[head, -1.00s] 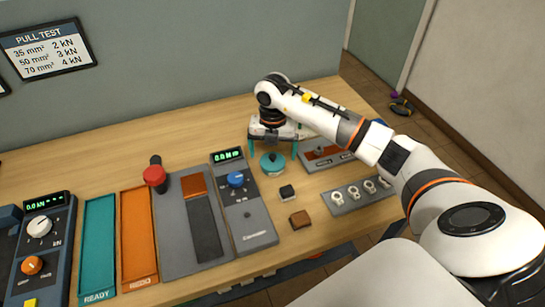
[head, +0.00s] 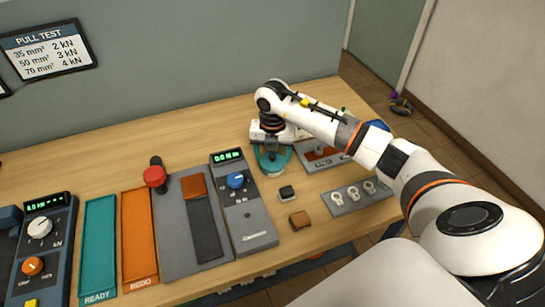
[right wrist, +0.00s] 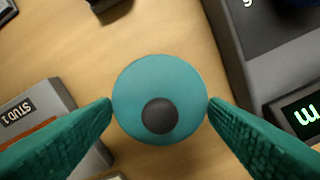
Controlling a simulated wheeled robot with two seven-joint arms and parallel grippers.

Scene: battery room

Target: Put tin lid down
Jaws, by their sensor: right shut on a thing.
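The tin lid is a round teal disc with a dark grey knob; in the right wrist view the lid (right wrist: 135,88) is centred between my fingers. In the head view the lid (head: 272,168) shows partly, low between the fingers at the back of the bench. My right gripper (head: 271,158) points down and is shut on the lid's two sides; its teal fingers (right wrist: 160,103) touch the edge left and right. Whether a tin is beneath the lid is hidden. My left gripper is not in view.
The bench (head: 130,165) holds a grey meter (head: 250,222) left of the gripper and a plate of ring lugs (head: 352,197) to the right. A black block (head: 287,193) and a brown block (head: 300,220) lie in front. The wood behind the meter is clear.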

